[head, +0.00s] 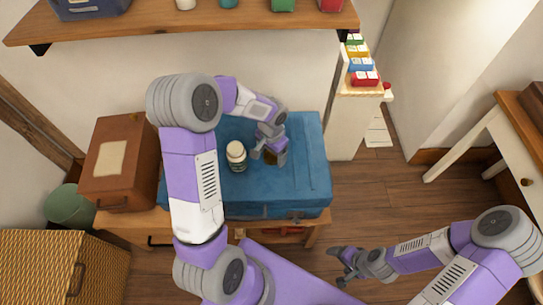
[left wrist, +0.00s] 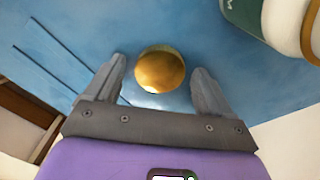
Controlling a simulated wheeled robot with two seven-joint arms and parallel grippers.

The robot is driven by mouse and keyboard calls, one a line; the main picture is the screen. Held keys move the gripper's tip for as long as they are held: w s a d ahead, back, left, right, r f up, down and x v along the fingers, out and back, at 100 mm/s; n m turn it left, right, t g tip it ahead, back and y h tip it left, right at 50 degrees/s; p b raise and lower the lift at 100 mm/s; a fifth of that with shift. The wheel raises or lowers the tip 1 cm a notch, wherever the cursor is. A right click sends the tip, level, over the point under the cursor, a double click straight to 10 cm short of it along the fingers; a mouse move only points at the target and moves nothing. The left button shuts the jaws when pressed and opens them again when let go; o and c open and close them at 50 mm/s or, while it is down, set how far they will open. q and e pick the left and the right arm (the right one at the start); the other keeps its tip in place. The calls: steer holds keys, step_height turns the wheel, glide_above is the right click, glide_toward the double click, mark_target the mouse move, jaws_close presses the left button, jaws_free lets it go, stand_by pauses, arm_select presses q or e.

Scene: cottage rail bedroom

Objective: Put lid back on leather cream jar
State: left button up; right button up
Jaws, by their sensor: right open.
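The leather cream jar (head: 236,158) stands upright on the blue suitcase, pale with a dark green label. Part of it shows at the top right of the left wrist view (left wrist: 285,22). The round golden-brown lid (left wrist: 160,70) lies on the suitcase to the right of the jar in the head view, mostly hidden there by my gripper. My left gripper (head: 269,154) is open over the lid. In the left wrist view its fingers (left wrist: 158,72) stand on either side of the lid, with a gap at each side. My right gripper (head: 341,266) is open and empty above the floor.
The blue suitcase (head: 302,150) lies on a wooden table (head: 140,220), with a brown case (head: 120,165) at its left. A wooden shelf (head: 200,22) with containers hangs above. A narrow stand (head: 354,110) with coloured boxes is at the right. The suitcase's right part is clear.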

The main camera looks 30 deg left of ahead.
mark_target(272, 156)
arm_select(q)
steer(key=c, duration=0.9)
step_height(272, 156, up, 10)
steer(key=p, duration=0.3)
steer(key=shift+p, duration=0.4)
steer(key=shift+c, duration=0.2)
